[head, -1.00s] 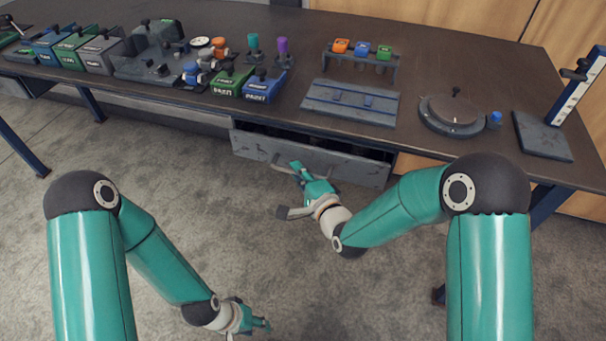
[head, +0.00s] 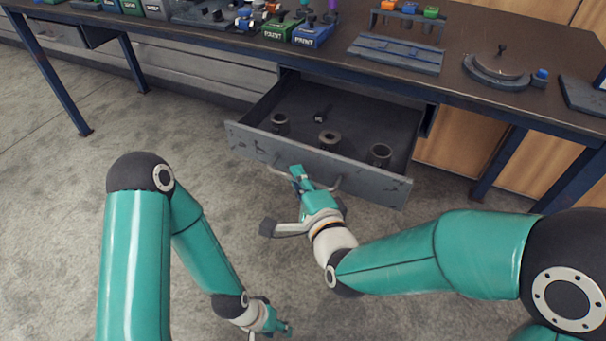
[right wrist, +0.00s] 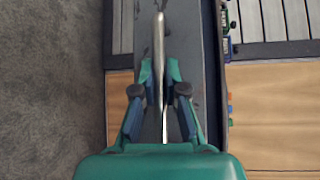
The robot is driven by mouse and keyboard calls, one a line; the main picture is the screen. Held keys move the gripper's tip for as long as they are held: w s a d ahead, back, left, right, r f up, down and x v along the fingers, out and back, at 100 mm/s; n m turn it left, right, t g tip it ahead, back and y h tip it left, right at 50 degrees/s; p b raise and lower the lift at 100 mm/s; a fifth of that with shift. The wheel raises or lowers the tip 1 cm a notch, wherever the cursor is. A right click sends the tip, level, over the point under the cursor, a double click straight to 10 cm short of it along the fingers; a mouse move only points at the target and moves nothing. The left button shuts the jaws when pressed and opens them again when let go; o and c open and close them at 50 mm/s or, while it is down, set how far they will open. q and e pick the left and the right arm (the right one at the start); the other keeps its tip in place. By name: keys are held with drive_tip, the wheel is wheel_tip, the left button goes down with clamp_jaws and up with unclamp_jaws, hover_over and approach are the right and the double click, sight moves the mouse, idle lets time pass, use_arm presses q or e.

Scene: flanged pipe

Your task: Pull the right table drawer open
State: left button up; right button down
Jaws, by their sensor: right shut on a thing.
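The right table drawer (head: 375,182) stands well open under the table in the head view, its inside showing. Its bar handle (right wrist: 159,45) runs along the front face. My right gripper (head: 298,174) is shut on this handle in front of the drawer; the right wrist view shows the bar between its fingers (right wrist: 160,80). My left gripper (head: 283,328) hangs low over the floor at the bottom of the head view, away from the drawer. Its fingers are too small to tell open from shut.
In the drawer lie grey hollow cylinders (head: 330,139) and a small dark part (head: 322,114). The tabletop (head: 330,45) holds paint boxes (head: 312,36), a grooved plate (head: 397,55) and a round fixture (head: 497,72). The carpet is clear.

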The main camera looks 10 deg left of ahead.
drive_tip(key=shift+s+d+f, duration=0.1)
drive_tip(key=shift+s+f, duration=0.2)
drive_tip(key=shift+s, duration=0.15)
drive_tip(key=c, duration=1.2)
unclamp_jaws()
drive_tip(key=shift+r, duration=0.15)
drive_tip(key=f+v, duration=0.1)
drive_tip(key=v, duration=0.6)
drive_tip(key=shift+s+r, duration=0.2)
drive_tip(key=shift+r, duration=0.3)
